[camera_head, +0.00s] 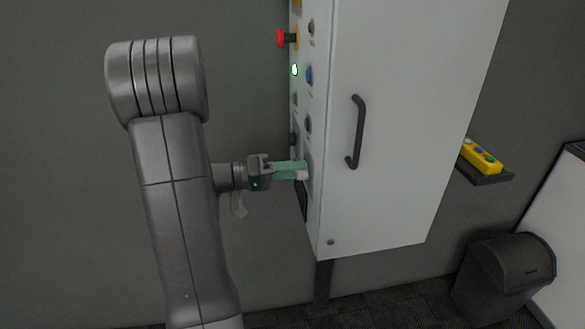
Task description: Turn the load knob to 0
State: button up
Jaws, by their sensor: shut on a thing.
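My gripper (294,169) reaches in from the left to the control face of a white cabinet (385,215). Its green fingers are shut on a small pale knob (302,175) low on that face. The fingers and the steep angle hide much of the knob, so its pointer and any scale marks cannot be read. From where it sits, it appears to be the load knob.
Above the gripper are a dark knob (308,124), a blue button (309,75), a lit green lamp (295,70) and a red emergency stop (281,38). A black door handle (357,132) sticks out. A yellow pendant (481,156) and a dark bin (500,275) are at right.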

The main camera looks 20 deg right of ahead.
jog(key=shift+w+r+n+p, duration=0.1)
jog(key=shift+n+p, duration=0.45)
jog(key=shift+n, duration=3.25)
jog(key=shift+r+n+p, duration=0.1)
jog(key=shift+n+p, duration=0.4)
jog(key=shift+n, duration=3.3)
jog(key=o, duration=0.9)
jog(key=shift+o, duration=0.3)
jog(key=shift+f, duration=0.1)
jog(key=shift+f, duration=0.1)
jog(key=b+v, duration=0.2)
jog(key=v, duration=1.1)
jog(key=shift+a, duration=0.35)
